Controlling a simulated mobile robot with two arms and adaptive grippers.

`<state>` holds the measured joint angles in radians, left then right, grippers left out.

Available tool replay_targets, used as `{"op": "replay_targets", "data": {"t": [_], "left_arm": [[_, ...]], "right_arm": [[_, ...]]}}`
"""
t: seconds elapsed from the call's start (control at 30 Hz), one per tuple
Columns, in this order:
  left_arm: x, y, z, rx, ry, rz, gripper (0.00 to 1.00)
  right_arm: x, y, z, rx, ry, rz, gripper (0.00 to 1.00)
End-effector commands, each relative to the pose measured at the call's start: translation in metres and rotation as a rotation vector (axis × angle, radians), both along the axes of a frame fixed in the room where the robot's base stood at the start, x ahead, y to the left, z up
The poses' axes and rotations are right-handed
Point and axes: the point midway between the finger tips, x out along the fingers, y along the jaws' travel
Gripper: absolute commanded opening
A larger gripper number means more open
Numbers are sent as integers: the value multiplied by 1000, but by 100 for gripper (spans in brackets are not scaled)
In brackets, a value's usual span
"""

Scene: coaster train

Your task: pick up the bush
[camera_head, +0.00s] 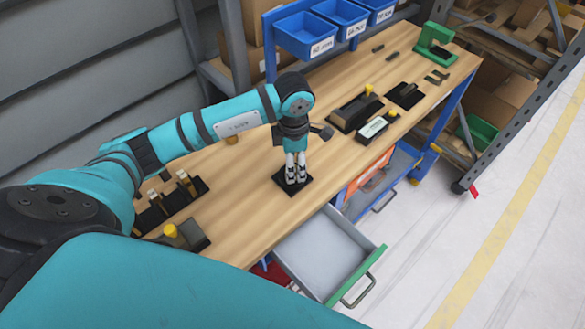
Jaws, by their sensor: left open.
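My left gripper (296,170) points down over a small black square plate (282,181) on the wooden workbench. Its fingers are open, with the tips at or just above the plate. I cannot make out a bush clearly; anything small between the fingers is hidden or too small to tell. My right gripper is out of view.
Black holders with tan and yellow parts (186,234) stand at the bench's left. Black fixtures (355,112) and a green device (433,42) stand toward the far right. Blue bins (306,34) hang at the back. An open grey drawer (325,250) juts from the front.

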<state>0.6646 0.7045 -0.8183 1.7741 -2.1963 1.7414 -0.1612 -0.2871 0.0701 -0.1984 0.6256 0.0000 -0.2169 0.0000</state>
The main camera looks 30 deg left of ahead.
Motion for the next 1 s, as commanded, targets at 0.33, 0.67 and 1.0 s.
{"op": "replay_targets", "data": {"t": [0.33,0.67,1.0], "left_arm": [[0,0,-24,0,-1,-1,63],[0,0,-24,1,-1,0,33],[0,0,-23,0,-1,0,0]], "right_arm": [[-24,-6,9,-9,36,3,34],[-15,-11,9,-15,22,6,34],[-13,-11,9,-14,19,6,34]]}}
